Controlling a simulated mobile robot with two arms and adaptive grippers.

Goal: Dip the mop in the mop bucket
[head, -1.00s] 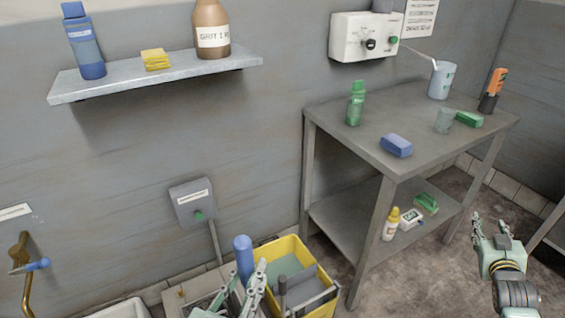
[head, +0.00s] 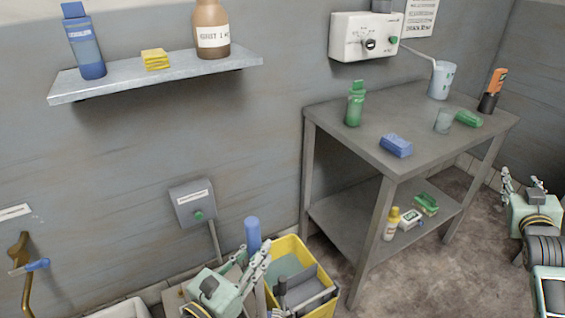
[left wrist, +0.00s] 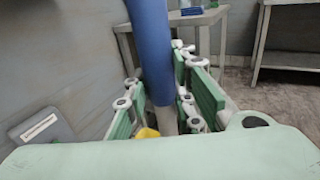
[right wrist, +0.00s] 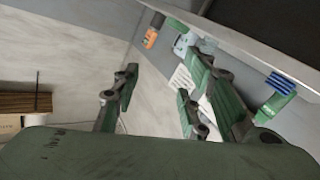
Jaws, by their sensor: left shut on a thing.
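The mop's handle shows its blue upper end (head: 252,233) upright at the bottom centre of the head view. In the left wrist view the blue grip (left wrist: 151,50) and a pale shaft below it run between the fingers. My left gripper (head: 254,266) is shut around the handle, just left of the bucket. The mop head is hidden. The yellow mop bucket (head: 322,309) stands on the floor left of the table, with a grey wringer part inside. My right gripper (head: 523,181) is at the far right, its fingers spread and empty in the right wrist view (right wrist: 165,90).
A grey table (head: 340,131) with bottles, a sponge and cups stands right of the bucket. A wall shelf (head: 120,81) and a grey switch box (head: 192,204) are behind my left arm. A white basin edge (head: 125,309) shows at the bottom left. Floor is clear right of the table.

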